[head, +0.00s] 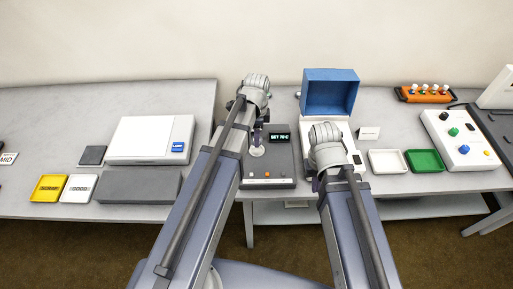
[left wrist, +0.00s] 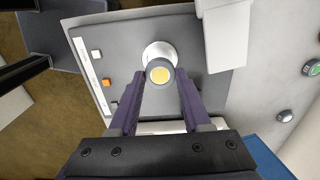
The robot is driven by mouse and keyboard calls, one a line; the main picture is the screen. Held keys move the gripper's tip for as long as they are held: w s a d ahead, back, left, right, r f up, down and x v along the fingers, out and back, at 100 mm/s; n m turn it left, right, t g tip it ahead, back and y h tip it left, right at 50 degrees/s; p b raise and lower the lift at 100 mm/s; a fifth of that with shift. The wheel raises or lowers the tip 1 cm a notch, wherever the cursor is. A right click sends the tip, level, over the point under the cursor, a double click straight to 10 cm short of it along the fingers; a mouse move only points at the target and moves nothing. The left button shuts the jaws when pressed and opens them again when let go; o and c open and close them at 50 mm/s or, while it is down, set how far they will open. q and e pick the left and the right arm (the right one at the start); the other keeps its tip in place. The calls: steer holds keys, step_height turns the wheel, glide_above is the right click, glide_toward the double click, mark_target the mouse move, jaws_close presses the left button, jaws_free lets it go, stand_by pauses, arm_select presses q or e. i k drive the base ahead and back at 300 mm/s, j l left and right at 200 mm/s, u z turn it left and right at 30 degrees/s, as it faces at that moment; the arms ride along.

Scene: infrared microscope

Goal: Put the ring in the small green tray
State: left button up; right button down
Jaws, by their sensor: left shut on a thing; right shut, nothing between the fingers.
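The small green tray (head: 424,167) lies on the right-hand table, just right of a white tray (head: 388,168). My left gripper (head: 257,144) is over the grey device with the lit display.
The grey device (head: 275,168) has a display and buttons. The raised blue lid (head: 330,92) stands behind my right arm. A control box with knobs (head: 458,138) is right of the green tray. An orange rack (head: 424,96) stands behind. Yellow (head: 39,198) and white trays lie far left.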

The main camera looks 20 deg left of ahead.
mark_target(423, 162)
steer(key=i+l+z, duration=0.1)
steer(key=l, duration=0.3)
steer(key=l+z, duration=0.1)
steer(key=l, duration=0.25)
steer(key=i+l+z, duration=0.1)
steer(key=l, duration=0.25)
steer(key=i+l+z, duration=0.1)
steer(key=l, duration=0.25)
steer(key=i+l+z, duration=0.1)
steer(key=l, duration=0.25)
steer(key=i+l+z, duration=0.1)
steer(key=i+l, duration=0.15)
steer(key=l, duration=0.1)
